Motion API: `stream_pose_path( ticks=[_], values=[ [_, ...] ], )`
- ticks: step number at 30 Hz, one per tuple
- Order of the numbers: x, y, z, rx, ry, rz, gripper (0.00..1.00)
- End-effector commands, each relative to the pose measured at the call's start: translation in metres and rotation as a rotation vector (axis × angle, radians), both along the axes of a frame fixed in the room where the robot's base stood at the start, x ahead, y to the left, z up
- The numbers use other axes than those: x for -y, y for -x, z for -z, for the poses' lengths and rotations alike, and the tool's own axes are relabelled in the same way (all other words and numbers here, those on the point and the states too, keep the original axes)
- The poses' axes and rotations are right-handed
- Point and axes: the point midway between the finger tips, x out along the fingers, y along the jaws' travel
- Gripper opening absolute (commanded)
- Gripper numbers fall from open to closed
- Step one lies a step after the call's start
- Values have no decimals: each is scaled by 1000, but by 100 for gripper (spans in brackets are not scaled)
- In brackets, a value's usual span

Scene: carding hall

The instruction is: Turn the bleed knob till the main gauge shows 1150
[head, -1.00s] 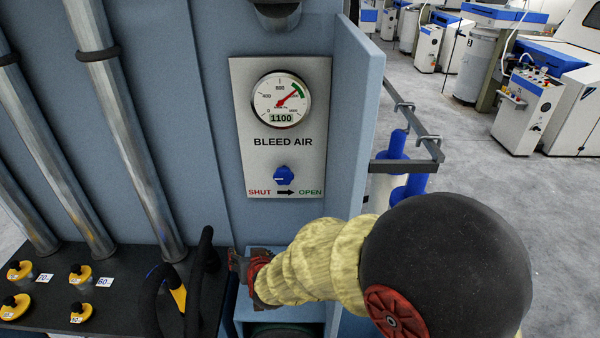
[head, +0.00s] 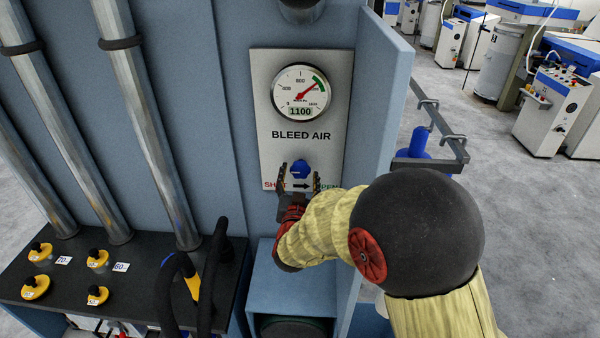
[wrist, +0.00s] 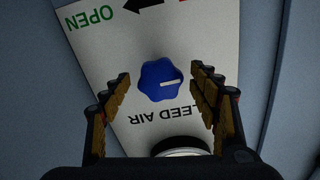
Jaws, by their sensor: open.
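The blue bleed knob (head: 299,169) sits on the light panel (head: 264,110) marked BLEED AIR, above a SHUT-to-OPEN arrow. Its white pointer line points left, toward the SHUT side. The main gauge (head: 300,90) above it reads 1100 on its digital display, with the red needle up and to the right near the green band. My gripper (head: 298,182) is open just in front of the knob, one finger on each side. In the wrist view the knob (wrist: 160,81) appears between the spread fingers, a little beyond their tips, with gaps on both sides.
A blue side wall (head: 383,110) stands right of the panel, with a grey bracket (head: 440,125) and blue cylinder beyond it. A dark bench (head: 130,275) with yellow-topped weights and black handles is at the lower left. Machines stand on the floor at the upper right.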

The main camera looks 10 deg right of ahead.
Motion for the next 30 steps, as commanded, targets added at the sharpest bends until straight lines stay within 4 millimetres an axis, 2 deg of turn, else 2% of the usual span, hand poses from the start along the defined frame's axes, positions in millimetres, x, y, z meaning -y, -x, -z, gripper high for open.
stream_pose_path(
  ticks=[6, 15, 30],
  values=[
    [6, -17, 0, -1, 0, 0, 61],
    [6, -19, 0, -1, 0, -1, 61],
    [6, -19, 0, -1, 0, -1, 32]
  ],
)
